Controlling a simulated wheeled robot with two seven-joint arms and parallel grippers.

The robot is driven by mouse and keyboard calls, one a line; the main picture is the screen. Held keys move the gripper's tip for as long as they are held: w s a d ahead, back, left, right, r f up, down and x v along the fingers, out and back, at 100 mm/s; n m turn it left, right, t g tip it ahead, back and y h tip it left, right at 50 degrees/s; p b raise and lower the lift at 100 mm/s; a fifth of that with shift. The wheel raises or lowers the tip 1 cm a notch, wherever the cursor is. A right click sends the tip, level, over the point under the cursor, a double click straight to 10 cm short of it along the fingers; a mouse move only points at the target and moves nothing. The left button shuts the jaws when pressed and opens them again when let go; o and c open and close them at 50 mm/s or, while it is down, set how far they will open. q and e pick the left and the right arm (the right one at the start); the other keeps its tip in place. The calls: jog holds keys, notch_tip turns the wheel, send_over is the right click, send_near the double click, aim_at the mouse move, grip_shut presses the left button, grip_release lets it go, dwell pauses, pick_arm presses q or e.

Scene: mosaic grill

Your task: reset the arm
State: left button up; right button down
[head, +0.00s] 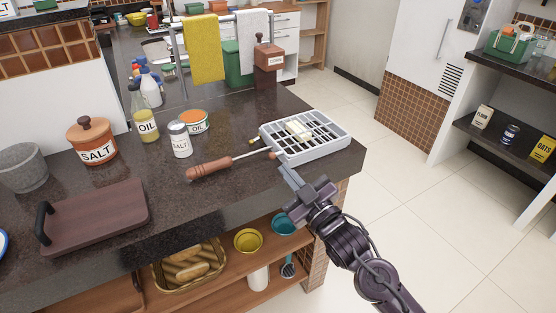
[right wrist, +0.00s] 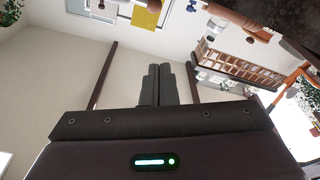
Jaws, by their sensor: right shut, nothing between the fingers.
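My right gripper (head: 290,178) comes in from the lower right in the head view. Its fingers are together and empty, near the front edge of the grey grill tray (head: 318,150) at the counter's right end. In the right wrist view the two fingers (right wrist: 155,85) also lie side by side with nothing between them. A pale piece of food (head: 298,130) lies on the tray's dark grate. A wooden-handled tool (head: 209,169) lies on the counter with its metal shaft pointing toward the tray. My left gripper is not in view.
The dark counter (head: 200,210) also holds a brown board (head: 98,217), a salt pot (head: 91,141), an oil bottle (head: 145,125), a salt shaker (head: 180,140) and a grey mortar (head: 23,167). A shelf below holds a basket (head: 190,283) and bowls. Open tiled floor (head: 440,220) lies to the right.

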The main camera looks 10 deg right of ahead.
jog(key=d+f, duration=0.1)
jog(key=f, duration=0.2)
jog(key=w+d+f+m+g+h, duration=0.1)
jog(key=f, duration=0.2)
jog(key=f+h, duration=0.1)
jog(key=f, duration=0.2)
jog(key=shift+w+d+f, duration=0.15)
jog(key=shift+d+f, duration=0.25)
jog(key=s+d+f+m+g+h+p, duration=0.1)
jog(key=s+d+f+m+g+h, duration=0.2)
jog(key=f, duration=1.2)
jog(key=s+d+f+m+g+h, duration=0.1)
jog(key=s+d+f+g, duration=0.3)
jog(key=f, duration=1)
jog(key=s+d+f+m+g+h, duration=0.15)
jog(key=s+f+g, duration=0.35)
jog(key=s+f, duration=1.35)
jog(key=s+f+g, duration=0.2)
jog(key=s, duration=0.8)
jog(key=s+f+g+p, duration=0.1)
jog(key=s+f+g, duration=0.1)
jog(key=s, duration=0.8)
jog(key=shift+s+d+f+h, duration=0.25)
jog(key=shift+s+f+h, duration=0.1)
jog(key=shift+f, duration=0.1)
jog(key=shift+m, duration=0.25)
